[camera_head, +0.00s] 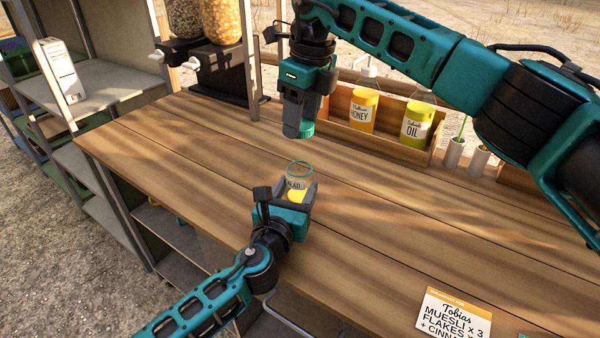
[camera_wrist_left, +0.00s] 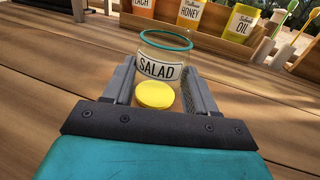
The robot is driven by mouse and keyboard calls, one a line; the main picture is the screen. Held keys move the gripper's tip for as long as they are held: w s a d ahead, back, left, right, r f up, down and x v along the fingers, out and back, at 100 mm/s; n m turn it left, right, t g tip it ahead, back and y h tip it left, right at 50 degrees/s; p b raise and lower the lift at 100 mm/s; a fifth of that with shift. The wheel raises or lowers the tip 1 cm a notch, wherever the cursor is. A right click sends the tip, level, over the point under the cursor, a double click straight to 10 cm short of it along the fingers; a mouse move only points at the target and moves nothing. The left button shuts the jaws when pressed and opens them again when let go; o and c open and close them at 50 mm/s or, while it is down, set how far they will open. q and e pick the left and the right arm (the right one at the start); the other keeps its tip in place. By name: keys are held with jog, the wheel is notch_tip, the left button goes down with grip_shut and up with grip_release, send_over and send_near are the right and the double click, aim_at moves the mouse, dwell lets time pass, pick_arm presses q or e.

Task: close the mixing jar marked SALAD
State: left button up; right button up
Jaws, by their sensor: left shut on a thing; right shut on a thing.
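The clear mixing jar marked SALAD (camera_head: 297,182) stands upright with an open top and a teal rim; it also shows in the left wrist view (camera_wrist_left: 163,62). My left gripper (camera_head: 296,190) is shut on the jar, one finger on each side. A yellow round disc (camera_wrist_left: 154,95) lies between these fingers on the near side of the jar; I cannot tell what it belongs to. My right gripper (camera_head: 303,122) points down above and beyond the jar, shut on a teal-green lid (camera_head: 306,130). The lid is apart from the jar.
A wooden rack holds yellow pots marked HONEY (camera_head: 362,110) and OIL (camera_head: 417,122) at the back. Dispensers (camera_head: 222,22) stand at the back left. An order card (camera_head: 455,315) lies at the front right. The wooden counter (camera_head: 190,150) left of the jar is clear.

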send_over(300, 182)
jog(key=w, duration=0.3)
jog(key=shift+s+d+f, duration=0.1)
jog(key=shift+s+f, duration=0.05)
jog(key=shift+f, duration=1.05)
jog(key=shift+s+f, duration=0.1)
jog(key=shift+f, duration=1.1)
jog(key=shift+f, duration=0.1)
jog(key=shift+f, duration=0.8)
jog(key=shift+f, duration=0.55)
jog(key=m+h, duration=0.1)
jog(key=m, duration=0.8)
jog(key=m+h, duration=0.1)
jog(key=m, duration=0.9)
jog(key=m+g+h, duration=0.1)
jog(key=m, duration=0.9)
jog(key=shift+w+a, duration=0.1)
jog(key=shift+a, duration=0.25)
